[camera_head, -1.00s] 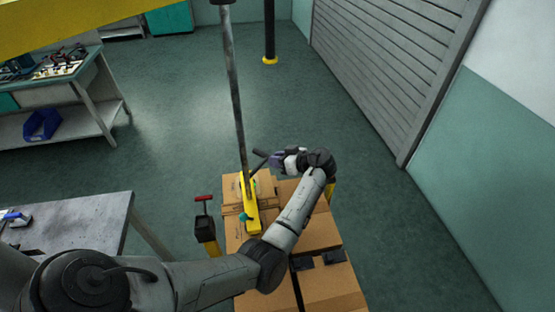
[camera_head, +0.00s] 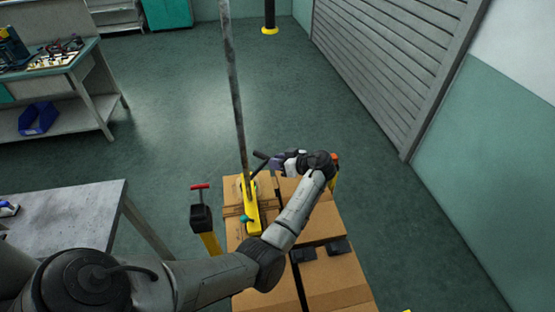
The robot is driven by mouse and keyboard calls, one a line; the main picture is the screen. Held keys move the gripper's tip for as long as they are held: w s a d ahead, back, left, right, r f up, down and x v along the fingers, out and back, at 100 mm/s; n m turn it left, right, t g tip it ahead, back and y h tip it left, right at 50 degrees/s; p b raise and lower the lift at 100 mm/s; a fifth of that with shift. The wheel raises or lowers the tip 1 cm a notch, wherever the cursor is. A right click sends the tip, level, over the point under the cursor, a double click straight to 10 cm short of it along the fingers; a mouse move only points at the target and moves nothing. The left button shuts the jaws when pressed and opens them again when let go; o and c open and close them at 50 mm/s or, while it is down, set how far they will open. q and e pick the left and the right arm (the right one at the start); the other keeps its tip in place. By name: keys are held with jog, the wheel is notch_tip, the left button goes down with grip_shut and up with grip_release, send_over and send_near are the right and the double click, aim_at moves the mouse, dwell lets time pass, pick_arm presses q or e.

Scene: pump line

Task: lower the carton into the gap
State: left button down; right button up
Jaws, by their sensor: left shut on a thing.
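A yellow lifter head (camera_head: 252,205) with a green knob hangs at the lower end of a long grey tube (camera_head: 236,110). A carton (camera_head: 234,190) shows beneath and beside it, among other cartons. My left gripper (camera_head: 276,161) is shut on the dark handle (camera_head: 261,156) at the upper right of the lifter head. Whether the lifter's underside touches the carton is hidden. The gap is not clearly visible, and my left forearm covers part of the stack. My right gripper is not in view.
More brown cartons (camera_head: 333,284) with black pads (camera_head: 339,247) lie in front and to the right. A red-handled, black and yellow post (camera_head: 201,213) stands left of the stack. A grey table (camera_head: 75,215) is at left and a shutter (camera_head: 395,75) at right. Floor beyond is clear.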

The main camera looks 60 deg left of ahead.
pick_arm(q)
jog(key=shift+f, duration=0.4)
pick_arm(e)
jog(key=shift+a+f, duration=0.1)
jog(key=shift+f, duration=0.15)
pick_arm(q)
jog(key=c, duration=1)
grip_release()
jog(key=shift+o, duration=0.2)
jog(key=shift+r, duration=0.1)
jog(key=v, duration=1.3)
jog(key=shift+w+d+r, duration=0.15)
jog(key=shift+w+d, duration=0.05)
jog(key=shift+d, duration=0.1)
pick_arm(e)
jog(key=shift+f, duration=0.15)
